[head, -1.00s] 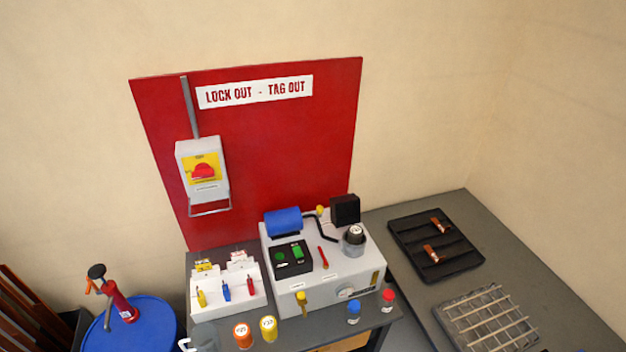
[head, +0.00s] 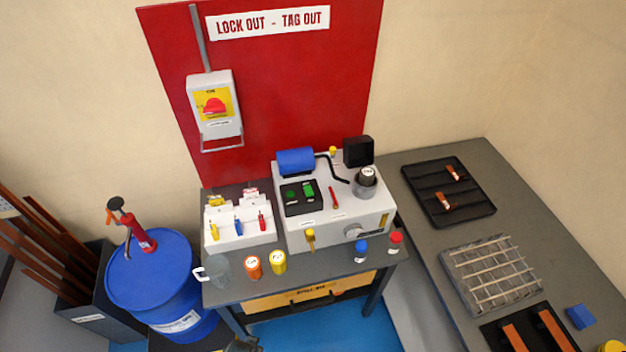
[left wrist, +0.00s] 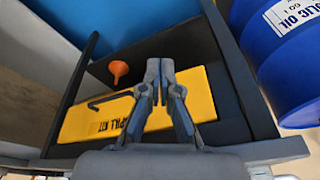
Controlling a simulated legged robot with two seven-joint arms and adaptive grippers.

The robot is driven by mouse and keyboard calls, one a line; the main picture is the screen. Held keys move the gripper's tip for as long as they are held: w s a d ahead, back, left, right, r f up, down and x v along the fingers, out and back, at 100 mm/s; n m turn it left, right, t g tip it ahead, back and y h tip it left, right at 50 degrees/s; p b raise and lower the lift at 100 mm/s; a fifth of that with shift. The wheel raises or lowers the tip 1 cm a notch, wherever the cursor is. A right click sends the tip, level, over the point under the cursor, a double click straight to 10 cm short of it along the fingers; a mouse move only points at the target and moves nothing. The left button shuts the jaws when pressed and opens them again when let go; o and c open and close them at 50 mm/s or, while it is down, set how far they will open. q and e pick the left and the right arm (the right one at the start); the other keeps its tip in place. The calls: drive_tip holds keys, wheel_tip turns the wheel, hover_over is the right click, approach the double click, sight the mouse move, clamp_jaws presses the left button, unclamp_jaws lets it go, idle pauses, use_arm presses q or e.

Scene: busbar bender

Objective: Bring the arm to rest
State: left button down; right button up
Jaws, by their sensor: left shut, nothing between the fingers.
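My left gripper (left wrist: 160,68) is shut and empty in the left wrist view, its fingertips close together. Behind its fingers is the yellow spill kit case (left wrist: 95,122) on the dark lower shelf (left wrist: 190,46) of the bench. I cannot tell how far the fingers are from the case. In the head view only a small grey part, apparently of my left gripper, shows at the bottom edge in front of the bench. My right gripper is in neither view.
The bender machine (head: 345,215) and lockout station (head: 240,238) stand on the bench, with jars and a clear jug (head: 220,268) along its front. A blue drum (head: 155,280) stands left. The orange funnel (left wrist: 118,69) is by the case. Blue floor (head: 310,330) is open in front.

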use_arm(q)
drive_tip(key=s+f+g+b, duration=0.1)
drive_tip(key=s+f, duration=0.4)
drive_tip(key=f, duration=0.5)
drive_tip(key=s+f, duration=0.4)
drive_tip(key=f, duration=0.6)
drive_tip(key=s+a+f+b, duration=0.1)
drive_tip(key=s+a+f, duration=0.2)
drive_tip(key=s+f, duration=0.5)
drive_tip(key=shift+s+g, duration=0.4)
drive_tip(key=shift+s, duration=1.5)
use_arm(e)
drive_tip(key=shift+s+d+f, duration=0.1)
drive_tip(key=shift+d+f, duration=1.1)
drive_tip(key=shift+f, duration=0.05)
